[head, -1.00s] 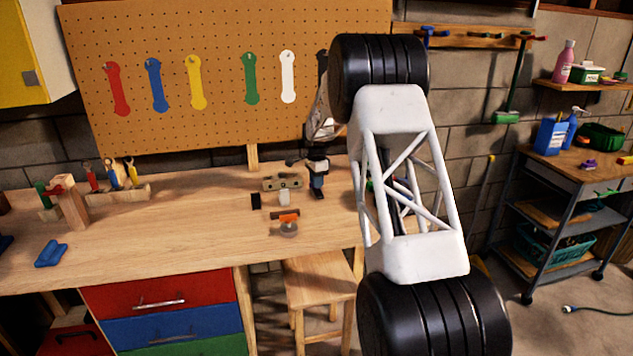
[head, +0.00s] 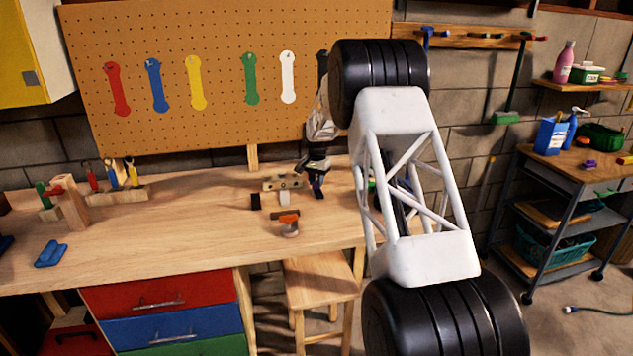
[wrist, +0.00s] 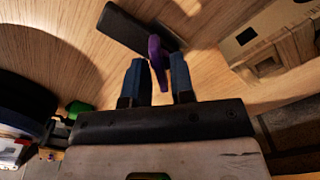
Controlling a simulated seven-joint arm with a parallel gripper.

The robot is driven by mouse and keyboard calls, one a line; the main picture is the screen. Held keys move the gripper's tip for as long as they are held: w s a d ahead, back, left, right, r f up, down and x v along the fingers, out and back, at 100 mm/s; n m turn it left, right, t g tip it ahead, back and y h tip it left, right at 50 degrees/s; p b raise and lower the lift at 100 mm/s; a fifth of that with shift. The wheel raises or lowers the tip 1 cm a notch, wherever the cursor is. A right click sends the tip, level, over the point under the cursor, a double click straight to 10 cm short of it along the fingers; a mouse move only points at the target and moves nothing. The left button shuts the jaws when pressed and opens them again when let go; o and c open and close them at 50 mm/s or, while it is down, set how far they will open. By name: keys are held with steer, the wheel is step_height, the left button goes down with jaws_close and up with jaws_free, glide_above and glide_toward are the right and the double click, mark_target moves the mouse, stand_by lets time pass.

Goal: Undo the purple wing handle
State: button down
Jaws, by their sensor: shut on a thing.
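The purple wing handle (wrist: 156,56) stands between the two blue fingertips of my gripper (wrist: 158,72) in the wrist view. My gripper is shut on it. Behind the handle lies a dark, long base piece (wrist: 138,24) on the wooden surface. My arm and gripper hide part of the fixture there.
A wooden block with holes (head: 283,184) stands just left of my gripper on the workbench (head: 170,222). An orange-topped piece (head: 287,222) sits nearer the front edge, and a small black block (head: 255,201) stands to the left. The pegboard (head: 220,110) rises behind.

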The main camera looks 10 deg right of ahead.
steer(key=n, duration=0.5)
steer(key=shift+f+n, duration=0.25)
steer(key=shift+n, duration=0.15)
stand_by(0.8)
steer(key=c, duration=1.2)
jaws_free()
steer(key=shift+r, duration=0.2)
steer(key=shift+r, duration=3.8)
